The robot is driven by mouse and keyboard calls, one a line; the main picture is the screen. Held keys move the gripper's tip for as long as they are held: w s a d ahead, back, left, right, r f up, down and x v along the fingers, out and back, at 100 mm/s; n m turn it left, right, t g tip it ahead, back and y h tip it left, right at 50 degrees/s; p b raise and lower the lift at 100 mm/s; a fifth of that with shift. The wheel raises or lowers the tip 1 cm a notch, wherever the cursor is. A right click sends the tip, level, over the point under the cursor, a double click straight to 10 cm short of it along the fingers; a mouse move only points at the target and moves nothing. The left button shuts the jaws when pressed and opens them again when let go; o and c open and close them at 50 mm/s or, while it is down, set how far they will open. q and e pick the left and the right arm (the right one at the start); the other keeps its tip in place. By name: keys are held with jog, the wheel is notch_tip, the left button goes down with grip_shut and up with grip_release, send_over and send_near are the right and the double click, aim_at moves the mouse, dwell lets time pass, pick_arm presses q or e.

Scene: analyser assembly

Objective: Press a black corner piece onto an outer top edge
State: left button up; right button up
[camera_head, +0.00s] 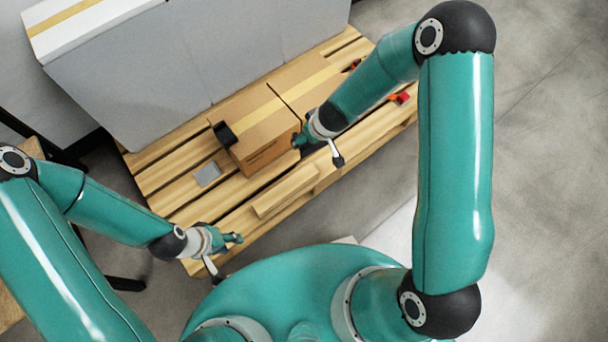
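A cardboard box (256,120) with a yellow tape strip stands on the wooden pallet (160,178). A black corner piece (224,134) sits at the left end of the box's top edge; whether it is fully seated I cannot tell. My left gripper (233,238) is over the pallet's front left edge, apart from the box; its fingers are too small to tell open from shut. My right gripper (300,140) is at the right end of the box's near face, touching or just in front of it. Its fingers are mostly hidden, and I see nothing clearly held.
A second taped box (302,78) adjoins the first at the right, partly behind my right arm. Red pieces (400,98) lie at the pallet's right end. A grey square plate (207,173) and a wooden block (285,190) lie on the pallet. A large grey carton (150,90) stands behind.

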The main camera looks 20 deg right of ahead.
jog(key=n+b, duration=0.1)
jog(key=b, duration=0.7)
send_over(302, 177)
notch_tip(302, 177, down, 14)
jog(key=f, duration=0.1)
jog(key=shift+y, duration=0.3)
jog(key=f+b, duration=0.4)
jog(key=b, duration=0.1)
jog(key=shift+s+d+f, duration=0.25)
jog(key=shift+s, duration=0.1)
pick_arm(q)
notch_tip(302, 177, down, 15)
jog(key=shift+r+p, duration=0.3)
jog(key=shift+p, duration=0.25)
pick_arm(e)
jog(key=shift+r, duration=0.1)
pick_arm(q)
jog(key=shift+f, duration=0.25)
pick_arm(e)
jog(key=shift+f, duration=0.25)
pick_arm(q)
jog(key=shift+f+b, duration=1.3)
jog(key=shift+b, duration=0.2)
pick_arm(e)
jog(key=shift+f, duration=1.9)
jog(key=shift+f, duration=0.1)
